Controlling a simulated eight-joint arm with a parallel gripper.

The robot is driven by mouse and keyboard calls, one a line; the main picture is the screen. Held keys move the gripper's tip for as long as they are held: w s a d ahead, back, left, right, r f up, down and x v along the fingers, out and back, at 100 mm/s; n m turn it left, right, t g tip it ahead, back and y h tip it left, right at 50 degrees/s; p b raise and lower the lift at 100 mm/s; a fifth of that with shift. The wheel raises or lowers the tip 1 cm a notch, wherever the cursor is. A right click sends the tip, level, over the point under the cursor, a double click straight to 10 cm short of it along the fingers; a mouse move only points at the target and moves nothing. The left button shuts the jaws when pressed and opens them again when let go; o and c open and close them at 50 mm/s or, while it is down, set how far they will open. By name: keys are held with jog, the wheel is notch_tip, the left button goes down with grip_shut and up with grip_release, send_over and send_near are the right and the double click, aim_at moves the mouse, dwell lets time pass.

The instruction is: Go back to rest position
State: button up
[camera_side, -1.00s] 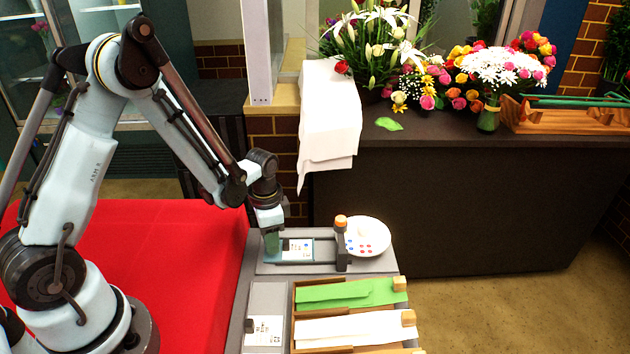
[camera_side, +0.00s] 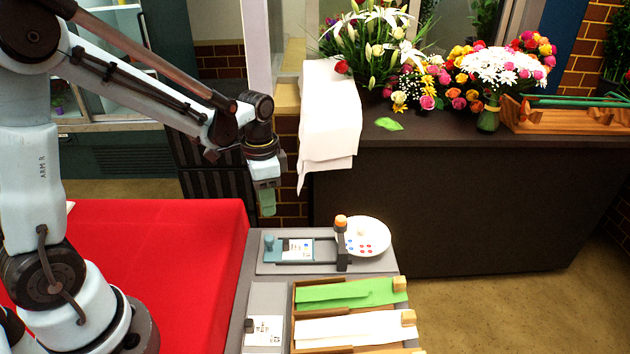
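My gripper (camera_side: 267,203) hangs pointing down in the side view, above the back edge of the grey work surface and in front of the brick wall. Nothing shows hanging from it. The gap between its fingers is too small to make out. Below it, apart from it, lies a grey device (camera_side: 317,250) with a small blue-grey knob (camera_side: 269,242) at its left end, a white card (camera_side: 298,250) in its frame and an orange-topped post (camera_side: 341,236) at its right end.
A white plate (camera_side: 379,236) with coloured dots stands right of the post. Wooden trays hold green sheets (camera_side: 350,293) and white sheets (camera_side: 352,328) in front. A red-covered table (camera_side: 165,240) lies left. A dark counter (camera_side: 470,180) with flowers and a hanging white cloth (camera_side: 328,130) stands behind.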

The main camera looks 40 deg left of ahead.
jog(key=s+d+r+n+t, duration=0.4)
jog(key=s+r+t, duration=0.3)
jog(key=r, duration=0.2)
jog(key=shift+s+d+n, duration=0.2)
jog(key=shift+d+n, duration=0.2)
jog(key=shift+n, duration=0.3)
dwell(0.8)
